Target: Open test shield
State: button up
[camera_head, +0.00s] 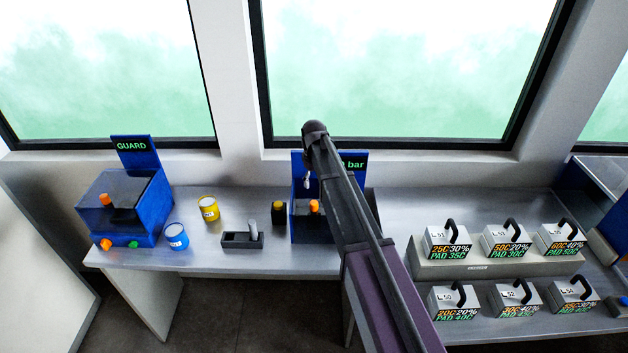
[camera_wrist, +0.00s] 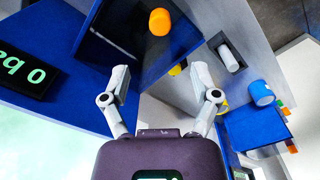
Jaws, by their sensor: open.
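The blue test station (camera_head: 300,228) with a "0 bar" display (camera_head: 354,163) stands mid-bench, partly hidden by my arm. Its dark shield (camera_wrist: 128,35) carries an orange knob (camera_wrist: 160,22), which also shows in the head view (camera_head: 314,206). The shield looks closed, but my arm hides much of it. My gripper (camera_wrist: 160,73) is open and empty, its fingers spread below the knob in the wrist view and apart from it. In the head view only a pale bit of the gripper (camera_head: 307,182) shows beside my arm, above the knob.
Left stands a blue GUARD box (camera_head: 140,225) with a dark cover. Between are a blue can (camera_head: 176,237), a yellow can (camera_head: 209,208), a dark holder (camera_head: 242,241) with a grey piece, and a yellow-topped black block (camera_head: 278,214). Several handled weights (camera_head: 448,240) stand right.

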jog(key=s+d+f+m+b, duration=0.2)
jog(key=s+d, duration=0.2)
jog(key=s, duration=0.2)
jog(key=s+d+f+m+b, duration=0.1)
jog(key=s+d+f+b, duration=0.1)
jog(key=s, duration=0.4)
jog(key=shift+s+d+f+m+b, duration=0.4)
jog(key=shift+d+b, duration=0.35)
jog(key=shift+d, duration=0.45)
jog(key=shift+w, duration=0.1)
notch_tip(320, 180, up, 7)
jog(key=n+p, duration=0.4)
jog(key=p, duration=0.3)
send_over(314, 202)
jog(key=shift+a, duration=0.1)
jog(key=shift+f, duration=0.15)
notch_tip(314, 202, down, 13)
jog(key=b, duration=1.3)
jog(key=shift+f+b, duration=0.2)
jog(key=shift+b, duration=0.15)
